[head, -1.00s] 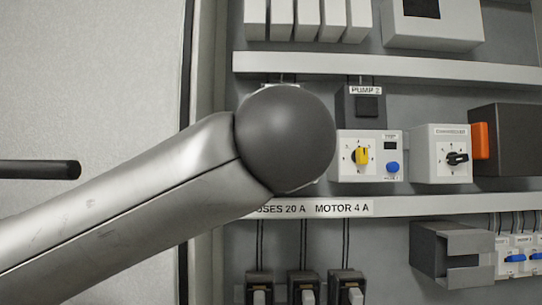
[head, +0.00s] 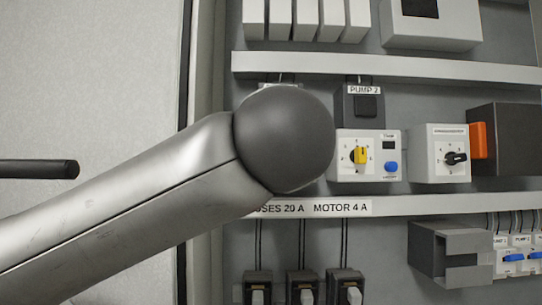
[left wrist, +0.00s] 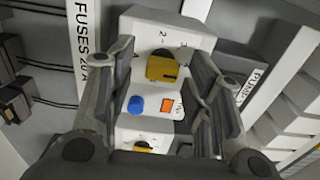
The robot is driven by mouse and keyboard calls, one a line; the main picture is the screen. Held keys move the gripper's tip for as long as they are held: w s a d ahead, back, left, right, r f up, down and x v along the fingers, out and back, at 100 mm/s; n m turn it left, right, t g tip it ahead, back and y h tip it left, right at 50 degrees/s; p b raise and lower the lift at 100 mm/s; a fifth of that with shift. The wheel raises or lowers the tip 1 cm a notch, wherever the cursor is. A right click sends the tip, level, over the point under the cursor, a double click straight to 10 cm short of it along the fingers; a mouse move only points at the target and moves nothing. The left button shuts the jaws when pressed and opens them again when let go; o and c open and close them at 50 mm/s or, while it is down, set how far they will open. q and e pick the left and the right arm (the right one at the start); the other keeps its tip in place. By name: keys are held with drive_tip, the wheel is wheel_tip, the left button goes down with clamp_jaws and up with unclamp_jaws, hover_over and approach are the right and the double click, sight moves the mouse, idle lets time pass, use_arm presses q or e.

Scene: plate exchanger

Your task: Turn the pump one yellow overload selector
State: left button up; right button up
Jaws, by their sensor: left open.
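In the left wrist view, a yellow selector (left wrist: 163,68) sits on a white overload unit (left wrist: 145,28) with a blue button (left wrist: 135,104) and an orange square (left wrist: 168,105). My left gripper (left wrist: 160,62) is open, its fingers on either side of the yellow selector. I cannot tell whether either finger touches it. In the head view my left arm hides this unit and the gripper. A second unit (head: 345,172) with its own yellow selector (head: 361,155) shows to the right of my arm, below a "PUMP 2" block (head: 352,110). My right gripper is not in view.
A white box with a black knob (head: 455,158) and an orange part (head: 478,140) are further right. Fuse holders (head: 302,290) sit low. A dark rod (head: 40,170) is at the left.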

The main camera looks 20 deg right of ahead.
use_arm(q)
drive_tip(key=v, duration=1.2)
